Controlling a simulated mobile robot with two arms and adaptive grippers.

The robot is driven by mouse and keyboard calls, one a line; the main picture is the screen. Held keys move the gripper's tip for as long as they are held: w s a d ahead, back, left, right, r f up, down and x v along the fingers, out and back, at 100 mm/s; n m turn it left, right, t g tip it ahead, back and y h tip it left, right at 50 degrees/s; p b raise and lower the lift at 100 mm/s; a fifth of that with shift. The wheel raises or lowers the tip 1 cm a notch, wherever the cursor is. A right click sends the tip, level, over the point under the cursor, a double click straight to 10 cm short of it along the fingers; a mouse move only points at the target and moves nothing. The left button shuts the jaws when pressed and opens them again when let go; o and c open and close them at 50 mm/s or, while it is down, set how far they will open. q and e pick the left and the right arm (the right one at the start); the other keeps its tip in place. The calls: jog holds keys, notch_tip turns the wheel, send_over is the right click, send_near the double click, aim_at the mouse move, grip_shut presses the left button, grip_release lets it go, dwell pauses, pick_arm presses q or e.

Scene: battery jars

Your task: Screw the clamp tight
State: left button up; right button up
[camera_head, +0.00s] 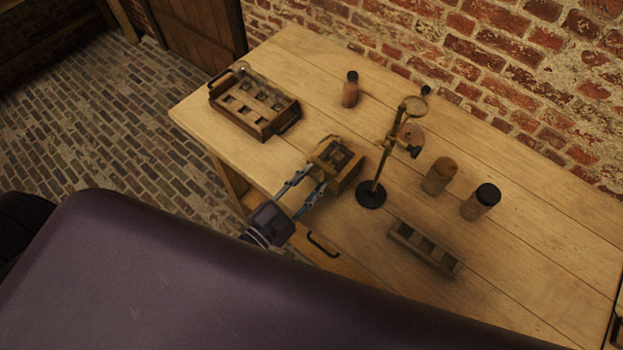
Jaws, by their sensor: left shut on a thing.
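A stand with a round black base (371,194) and a thin upright rod is near the middle of the table. A dark clamp (413,151) sits partway up the rod at its right side; its screw is too small to make out. A round brass-coloured piece (414,105) is at the rod's top. My left gripper (319,176) is left of the stand, apart from the clamp. Its fingers are shut on a small wooden box (347,174) with a dark inside. The exact contact is hard to see. My right gripper is not in view.
A small bottle (350,90) is at the back. Two jars (440,176) (482,202) stand right of the stand. A slotted wooden rack (424,248) lies in front.

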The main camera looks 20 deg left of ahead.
pick_arm(q)
jog(key=m, duration=0.3)
jog(key=shift+f+m, duration=0.15)
jog(key=shift+m, duration=0.15)
jog(key=m+b, duration=0.1)
jog(key=m, duration=0.1)
jog(key=shift+m, duration=0.4)
jog(key=m+b, duration=0.1)
jog(key=m, duration=0.5)
jog(key=shift+b, duration=0.35)
jog(key=shift+m, duration=0.3)
jog(key=o, duration=1.2)
jog(key=shift+c, duration=0.2)
